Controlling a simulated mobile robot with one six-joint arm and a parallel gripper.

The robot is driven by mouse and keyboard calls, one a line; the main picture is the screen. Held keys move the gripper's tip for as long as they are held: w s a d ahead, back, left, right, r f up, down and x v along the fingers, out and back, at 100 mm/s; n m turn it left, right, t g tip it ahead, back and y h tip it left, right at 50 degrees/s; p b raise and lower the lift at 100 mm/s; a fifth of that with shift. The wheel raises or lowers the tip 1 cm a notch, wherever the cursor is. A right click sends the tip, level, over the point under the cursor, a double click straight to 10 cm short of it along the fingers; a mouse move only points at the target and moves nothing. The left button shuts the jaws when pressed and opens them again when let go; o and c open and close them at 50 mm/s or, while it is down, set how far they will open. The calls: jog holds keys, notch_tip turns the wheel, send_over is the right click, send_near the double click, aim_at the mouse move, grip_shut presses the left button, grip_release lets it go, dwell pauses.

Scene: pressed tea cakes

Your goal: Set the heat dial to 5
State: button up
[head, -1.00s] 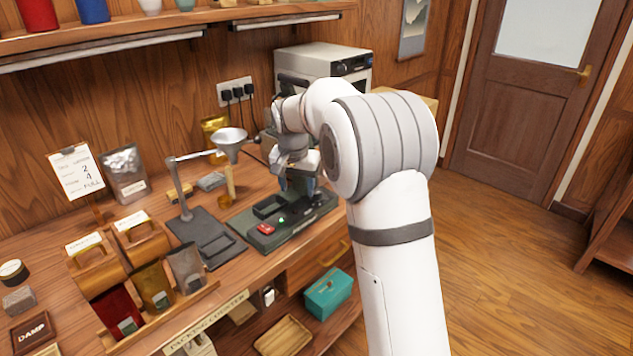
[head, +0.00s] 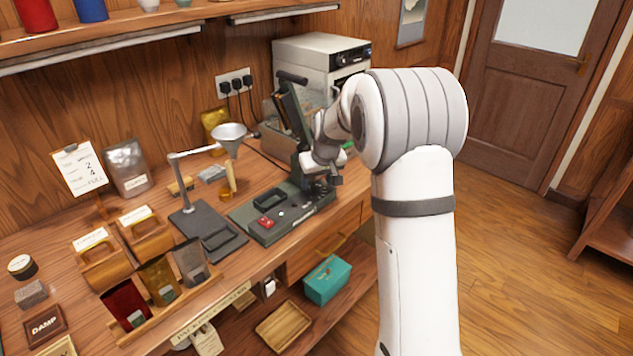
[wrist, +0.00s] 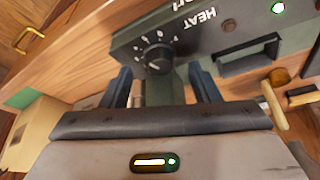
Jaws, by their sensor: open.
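The heat dial (wrist: 157,57) is a round black knob on the dark green front panel of the sealing machine (wrist: 222,28), beside the word HEAT. A ring of small pale marks surrounds it; the numbers are too small to read. My gripper (wrist: 160,72) is open and empty, with one finger on each side of the dial in the wrist view. I cannot tell whether either finger touches it. In the head view my gripper (head: 322,186) is low at the machine's right end, and hides the dial. The machine's base (head: 240,220) stands on the bench.
The machine's raised lever arm (head: 291,108) stands close behind my gripper. A red switch (head: 265,222) sits on the base. A scale-like stand with a funnel (head: 229,133) is to the left. A boxy appliance (head: 310,62) is at the back. Floor to the right is clear.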

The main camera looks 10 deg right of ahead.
jog(key=shift+x, duration=1)
jog(key=shift+c, duration=0.4)
jog(key=c, duration=0.9)
